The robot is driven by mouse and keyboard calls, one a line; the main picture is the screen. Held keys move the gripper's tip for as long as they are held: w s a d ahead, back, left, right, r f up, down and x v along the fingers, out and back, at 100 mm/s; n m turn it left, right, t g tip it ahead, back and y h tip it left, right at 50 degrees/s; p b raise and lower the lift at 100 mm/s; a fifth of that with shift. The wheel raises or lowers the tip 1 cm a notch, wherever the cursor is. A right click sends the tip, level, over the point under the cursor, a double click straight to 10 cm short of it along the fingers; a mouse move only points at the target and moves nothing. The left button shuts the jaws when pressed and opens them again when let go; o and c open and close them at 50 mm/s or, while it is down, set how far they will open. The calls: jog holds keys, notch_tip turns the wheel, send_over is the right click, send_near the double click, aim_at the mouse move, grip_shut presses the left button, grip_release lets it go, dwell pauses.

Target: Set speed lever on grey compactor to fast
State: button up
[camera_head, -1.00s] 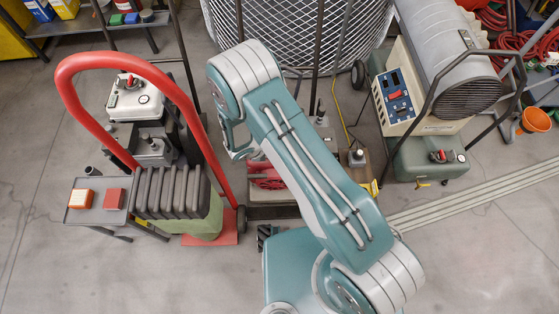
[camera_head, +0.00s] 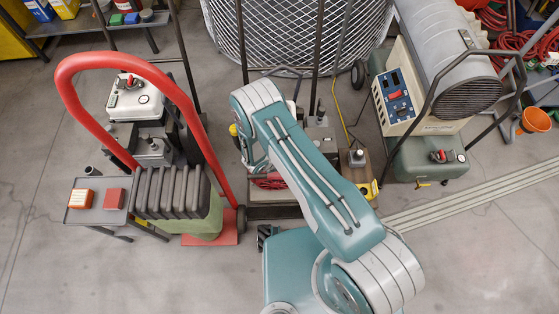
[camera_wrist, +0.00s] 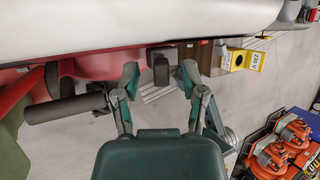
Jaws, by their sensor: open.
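In the wrist view my gripper (camera_wrist: 159,78) is open, its two fingers spread. A small dark block-shaped knob (camera_wrist: 159,66) shows between the fingertips, beneath a large white rounded body (camera_wrist: 150,22). It may be the speed lever; I cannot tell its setting or whether a finger touches it. Red housing (camera_wrist: 100,64) lies behind and left of the knob. In the head view the low machine with a grey base (camera_head: 275,212) and red parts (camera_head: 268,183) stands beyond my arm, possibly the compactor. My gripper is hidden there behind my arm.
A red-handled cart (camera_head: 205,120) stands left, beside a small table (camera_head: 78,214). A grey heater-like drum (camera_head: 455,70) stands right.

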jog(key=shift+w+d+f, duration=0.15)
jog(key=shift+f, duration=0.15)
grip_shut()
